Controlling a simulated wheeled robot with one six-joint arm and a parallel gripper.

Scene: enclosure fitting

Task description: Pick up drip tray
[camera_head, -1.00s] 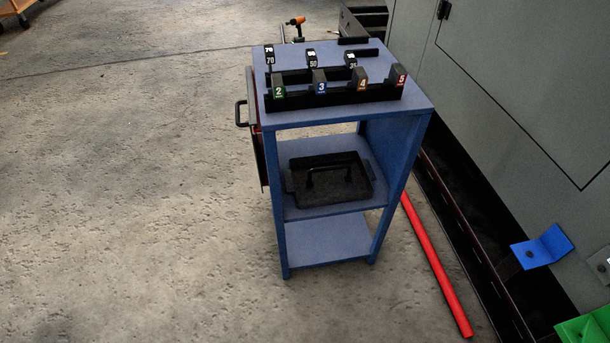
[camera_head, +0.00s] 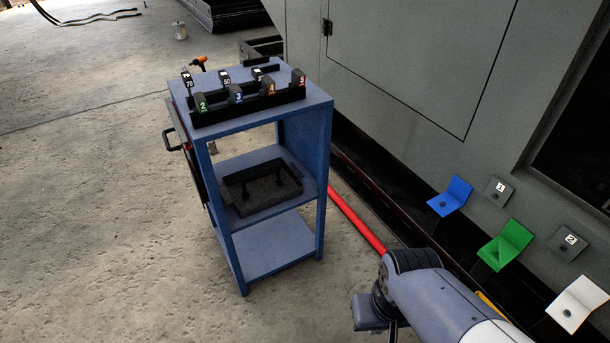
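The drip tray (camera_head: 237,192) is a black, shallow rectangular tray with a raised handle. It rests on the middle shelf of the blue cart (camera_head: 317,150). My arm shows at the lower right of the head view, to the right of the cart and apart from the tray. The fingertips cannot be made out, so whether my gripper is open or shut does not show.
A black rack (camera_head: 250,108) with numbered blocks stands on the cart top. A red bar (camera_head: 355,217) lies on the floor right of the cart. A grey enclosure (camera_head: 400,65) stands behind, with blue (camera_head: 452,195) and green (camera_head: 505,245) brackets nearby. Floor left of the cart is clear.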

